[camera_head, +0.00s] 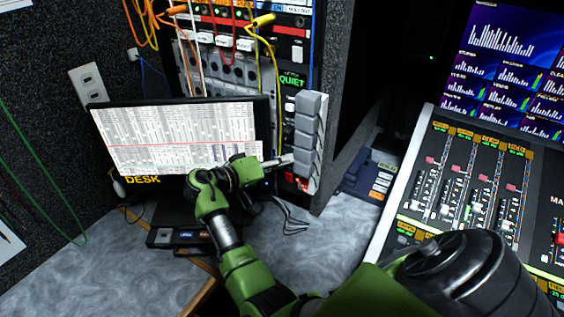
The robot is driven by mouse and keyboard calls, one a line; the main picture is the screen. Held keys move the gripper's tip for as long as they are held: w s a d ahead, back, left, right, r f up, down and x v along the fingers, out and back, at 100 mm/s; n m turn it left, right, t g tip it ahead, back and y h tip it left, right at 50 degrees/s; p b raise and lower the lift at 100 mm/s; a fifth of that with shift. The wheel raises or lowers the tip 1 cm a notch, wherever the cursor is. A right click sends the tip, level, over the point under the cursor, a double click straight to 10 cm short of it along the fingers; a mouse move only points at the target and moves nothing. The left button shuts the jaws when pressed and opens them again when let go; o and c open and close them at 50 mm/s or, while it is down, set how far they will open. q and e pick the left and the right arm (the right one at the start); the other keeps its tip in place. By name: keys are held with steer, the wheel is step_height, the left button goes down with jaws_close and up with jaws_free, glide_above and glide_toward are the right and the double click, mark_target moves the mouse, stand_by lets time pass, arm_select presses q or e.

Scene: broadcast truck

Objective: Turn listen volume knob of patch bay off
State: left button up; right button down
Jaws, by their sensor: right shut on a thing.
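The patch bay (222,73) is in the tall rack at the upper middle, with orange, red and yellow cables plugged in. My right gripper (284,160) reaches up from the bottom and points right, its tips at the lower rack front beside a column of grey blocks. It is shut on a small part there, probably the listen volume knob. The tips and the gripper hide the knob, so I cannot read its setting. My left gripper is not in view.
A monitor (180,136) marked DESK stands just left of my right gripper. Grey blocks (308,132) stick out close to its tips. A mixing console (462,190) fills the right side. A small keypad box (370,180) lies between. The grey desktop (325,232) has free room in front.

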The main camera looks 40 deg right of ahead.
steer(key=m+t+h+p, duration=0.1)
steer(key=m+t+p, duration=0.2)
steer(key=m, duration=0.7)
steer(key=m+t+h+p, duration=0.1)
steer(key=m+t+p, duration=0.3)
steer(key=m+p, duration=0.4)
steer(key=s+m+t+h+p, duration=0.1)
steer(key=m+t+p, duration=0.3)
steer(key=m, duration=0.7)
steer(key=shift+d+f+m+p, duration=0.3)
steer(key=shift+m+p, duration=0.1)
steer(key=shift+p, duration=0.35)
steer(key=shift+t, duration=0.4)
